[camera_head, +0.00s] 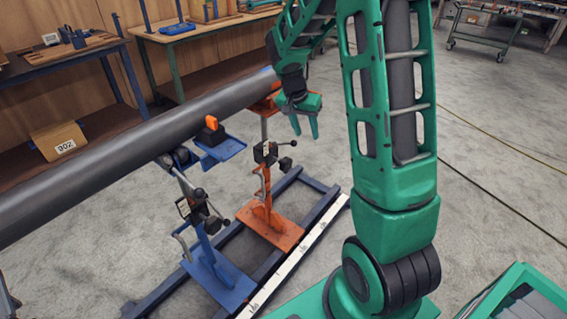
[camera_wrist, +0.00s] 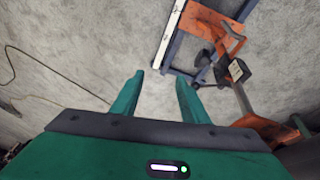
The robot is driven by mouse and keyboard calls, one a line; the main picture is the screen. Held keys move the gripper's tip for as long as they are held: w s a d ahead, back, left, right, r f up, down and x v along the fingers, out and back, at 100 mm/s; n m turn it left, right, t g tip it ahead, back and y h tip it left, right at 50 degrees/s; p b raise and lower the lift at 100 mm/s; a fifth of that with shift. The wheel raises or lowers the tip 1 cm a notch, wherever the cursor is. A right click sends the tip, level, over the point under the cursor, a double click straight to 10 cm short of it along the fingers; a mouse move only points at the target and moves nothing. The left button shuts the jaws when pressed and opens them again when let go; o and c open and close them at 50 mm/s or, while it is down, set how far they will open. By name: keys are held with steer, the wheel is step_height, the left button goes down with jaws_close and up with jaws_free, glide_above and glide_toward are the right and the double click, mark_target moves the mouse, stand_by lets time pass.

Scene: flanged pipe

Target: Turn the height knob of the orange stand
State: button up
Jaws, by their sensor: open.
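The orange stand (camera_head: 270,222) stands on the blue floor frame under the far part of the pipe. Its black height mechanism (camera_head: 265,152) has a dark handle with a round knob (camera_head: 293,143) sticking out to the right. In the wrist view the orange stand (camera_wrist: 246,99) is at the right, with dark knob parts (camera_wrist: 205,58) left of its labelled black block. My gripper (camera_head: 306,132) hangs above and to the right of the knob, fingers pointing down. In the wrist view my gripper (camera_wrist: 160,78) is open and empty, left of the stand and apart from it.
A long dark pipe (camera_head: 120,150) runs across the stands. A blue stand (camera_head: 215,275) is nearer on the same blue frame (camera_head: 150,305). Workbenches (camera_head: 190,35) line the wall behind. The grey floor (camera_head: 480,160) at right is mostly clear, with thin cables.

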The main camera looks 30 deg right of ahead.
steer(key=m+t, duration=0.1)
steer(key=m, duration=0.1)
glide_toward(286, 159)
steer(key=x, duration=1.1)
jaws_close()
